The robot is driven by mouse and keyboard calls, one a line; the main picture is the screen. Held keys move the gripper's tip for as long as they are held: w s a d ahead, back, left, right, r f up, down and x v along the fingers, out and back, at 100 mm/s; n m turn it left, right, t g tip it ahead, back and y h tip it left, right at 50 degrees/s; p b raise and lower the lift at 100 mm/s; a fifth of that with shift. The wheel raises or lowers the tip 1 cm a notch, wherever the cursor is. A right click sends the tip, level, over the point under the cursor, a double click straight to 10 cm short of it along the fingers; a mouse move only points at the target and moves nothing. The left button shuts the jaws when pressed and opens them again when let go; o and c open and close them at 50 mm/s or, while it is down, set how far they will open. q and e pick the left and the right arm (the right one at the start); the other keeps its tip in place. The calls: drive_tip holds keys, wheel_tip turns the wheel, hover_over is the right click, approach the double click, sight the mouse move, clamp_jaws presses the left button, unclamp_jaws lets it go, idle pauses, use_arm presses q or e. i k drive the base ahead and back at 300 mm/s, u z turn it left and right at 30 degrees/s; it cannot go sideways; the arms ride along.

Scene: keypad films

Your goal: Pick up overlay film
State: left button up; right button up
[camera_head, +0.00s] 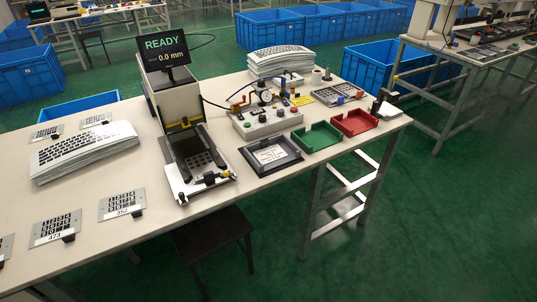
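A stack of white sheets with rows of dark key windows (85,155), which look like overlay films, lies on the left part of the table. A second, taller stack of similar sheets (282,62) lies at the back of the table. A dark frame (270,155) near the front edge holds a pale printed sheet. I cannot tell which of these is the overlay film meant. Neither of my grippers shows in this view.
A press-like machine (165,97) with a "READY 0.0 mm" screen (166,50) stands mid-table. Grey keypad plates (122,204) lie at left. A green tray (316,137), a red tray (355,122) and a control box (266,122) are at right. A stool (212,240) stands in front.

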sight(65, 227)
drive_tip(key=u, duration=1.8)
